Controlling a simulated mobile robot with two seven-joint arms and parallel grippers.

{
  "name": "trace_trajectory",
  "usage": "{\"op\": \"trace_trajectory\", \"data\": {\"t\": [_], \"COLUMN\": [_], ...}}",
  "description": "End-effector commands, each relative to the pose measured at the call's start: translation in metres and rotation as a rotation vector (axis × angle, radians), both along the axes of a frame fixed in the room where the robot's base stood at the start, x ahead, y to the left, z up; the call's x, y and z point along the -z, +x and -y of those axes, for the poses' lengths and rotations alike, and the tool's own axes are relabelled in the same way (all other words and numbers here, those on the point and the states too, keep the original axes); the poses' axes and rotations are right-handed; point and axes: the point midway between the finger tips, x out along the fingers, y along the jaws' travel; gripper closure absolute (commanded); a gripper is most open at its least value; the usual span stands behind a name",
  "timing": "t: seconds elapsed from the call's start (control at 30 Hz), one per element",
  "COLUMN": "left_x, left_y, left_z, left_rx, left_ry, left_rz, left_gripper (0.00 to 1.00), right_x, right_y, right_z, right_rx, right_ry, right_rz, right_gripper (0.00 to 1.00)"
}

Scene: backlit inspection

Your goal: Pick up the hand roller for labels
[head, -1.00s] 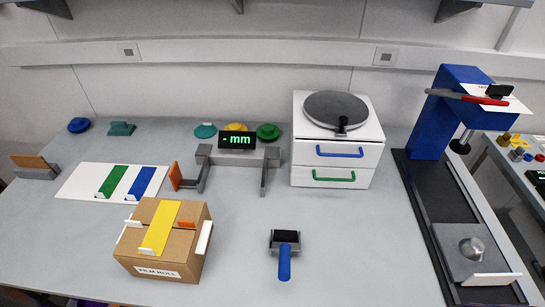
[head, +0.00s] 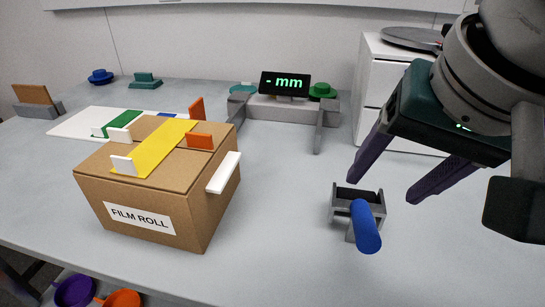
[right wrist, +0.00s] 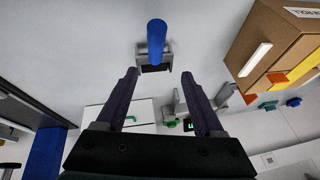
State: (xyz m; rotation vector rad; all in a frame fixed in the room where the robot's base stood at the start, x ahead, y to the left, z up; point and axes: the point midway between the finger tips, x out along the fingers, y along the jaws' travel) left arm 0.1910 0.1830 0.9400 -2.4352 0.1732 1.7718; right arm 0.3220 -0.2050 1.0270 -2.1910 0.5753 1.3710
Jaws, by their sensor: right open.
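The hand roller for labels (head: 366,228) stands on the table right of the middle in the head view. It has a blue handle pointing toward me and a dark roller in a grey frame. My right gripper (head: 380,190) is open, with two dark purple fingers pointing down over the table near the roller's far side. In the right wrist view, the roller's blue handle (right wrist: 157,38) shows just beyond the open fingertips (right wrist: 159,73), roughly centred between them. Nothing is between the fingers that I can see clearly. My left gripper is not in view.
A cardboard box (head: 140,210) labelled FILM ROLL stands left of the roller. A gauge with a "- mm" display (head: 285,84) stands behind. A white drawer cabinet (head: 374,75) is at the back right, partly behind my arm. The table around the roller is clear.

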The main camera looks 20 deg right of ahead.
Motion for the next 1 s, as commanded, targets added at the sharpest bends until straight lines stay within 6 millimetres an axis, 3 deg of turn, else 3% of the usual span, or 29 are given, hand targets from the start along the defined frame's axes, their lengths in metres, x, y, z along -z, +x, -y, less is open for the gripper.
{"op": "trace_trajectory", "data": {"t": [0.1,0.37,0.6,0.93,1.0], "left_x": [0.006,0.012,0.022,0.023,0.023], "left_y": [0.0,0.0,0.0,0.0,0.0], "left_z": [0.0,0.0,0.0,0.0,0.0], "left_rx": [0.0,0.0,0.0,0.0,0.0], "left_ry": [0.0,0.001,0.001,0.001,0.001], "left_rz": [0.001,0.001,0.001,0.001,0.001], "left_gripper": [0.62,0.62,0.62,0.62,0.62], "right_x": [0.019,0.043,0.079,0.085,0.085], "right_y": [0.007,0.016,0.024,0.028,0.028], "right_z": [0.003,0.005,0.011,0.011,0.011], "right_rx": [0.004,0.001,-0.001,-0.003,-0.003], "right_ry": [-0.003,-0.002,-0.001,-0.001,-0.001], "right_rz": [-0.003,-0.003,-0.001,0.0,0.0], "right_gripper": [0.31,0.31,0.31,0.31,0.39]}}
